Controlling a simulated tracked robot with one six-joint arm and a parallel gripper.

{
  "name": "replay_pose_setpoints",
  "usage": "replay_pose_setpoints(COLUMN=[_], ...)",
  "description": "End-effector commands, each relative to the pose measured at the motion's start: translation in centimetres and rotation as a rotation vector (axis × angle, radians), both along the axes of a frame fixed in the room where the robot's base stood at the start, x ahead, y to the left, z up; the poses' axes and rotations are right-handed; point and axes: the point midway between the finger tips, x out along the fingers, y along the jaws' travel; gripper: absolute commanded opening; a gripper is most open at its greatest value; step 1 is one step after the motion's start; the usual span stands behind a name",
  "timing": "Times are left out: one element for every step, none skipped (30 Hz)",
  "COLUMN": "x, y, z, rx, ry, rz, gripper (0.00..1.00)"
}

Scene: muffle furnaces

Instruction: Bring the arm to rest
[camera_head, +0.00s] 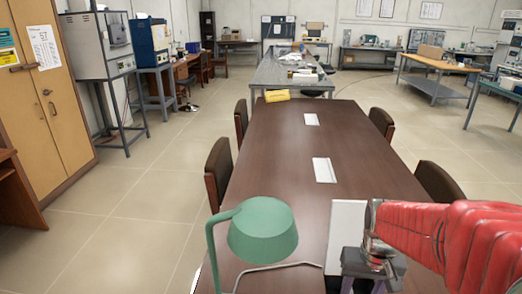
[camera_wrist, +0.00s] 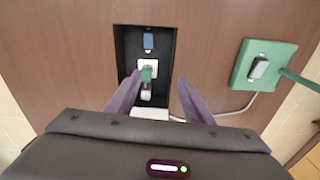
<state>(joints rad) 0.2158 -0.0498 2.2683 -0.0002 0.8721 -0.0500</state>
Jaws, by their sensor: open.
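My gripper (camera_wrist: 158,78) is open. In the wrist view its two dark fingers stand apart over a recessed black socket box (camera_wrist: 124,42) in the brown table. A plug with a green part (camera_wrist: 147,74) sits in the box, seen between the fingers. I cannot tell whether the fingers touch anything. In the head view my gripper (camera_head: 370,284) is at the bottom right, cut off by the frame edge, and my red-sleeved arm reaches in from the right.
A green desk lamp (camera_head: 262,230) stands left of my gripper on the long brown table (camera_head: 275,160). Its base with a switch (camera_wrist: 258,67) and grey cable (camera_wrist: 236,110) show in the wrist view. A raised white panel (camera_head: 345,230) is close to my gripper. Chairs (camera_head: 218,172) line the table.

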Motion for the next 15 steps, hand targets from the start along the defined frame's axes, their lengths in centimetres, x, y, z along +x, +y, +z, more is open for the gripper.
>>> replay_pose_setpoints(x=[-0.5,-0.8,-1.2,-1.5,-1.8,-2.2,-2.5,-2.8,-3.2,-3.5,-3.8,-4.2,-4.4,-4.7,-5.1], y=[0.5,0.8,1.1,1.3,1.6,1.9,2.1,2.4,2.7,2.9,3.1,3.5,3.7,3.9,4.2], z=[0.8,1.2,1.7,2.1,2.5,3.0,3.3,3.6,4.1,4.5,4.8,5.2,5.5,5.8,6.2], rx=[-0.003,-0.005,-0.007,-0.009,-0.01,-0.012,-0.013,-0.014,-0.017,-0.018,-0.018,-0.02,-0.021,-0.022,-0.024], ry=[-0.019,-0.028,-0.04,-0.049,-0.058,-0.071,-0.081,-0.09,-0.104,-0.115,-0.125,-0.138,-0.15,-0.161,-0.175], rz=[0.005,0.007,0.009,0.011,0.013,0.017,0.019,0.022,0.026,0.029,0.033,0.038,0.042,0.045,0.05], gripper=[0.47,0.47,0.47,0.47,0.47,0.47,0.47,0.47,0.47,0.47,0.47,0.47,0.47,0.47,0.47])
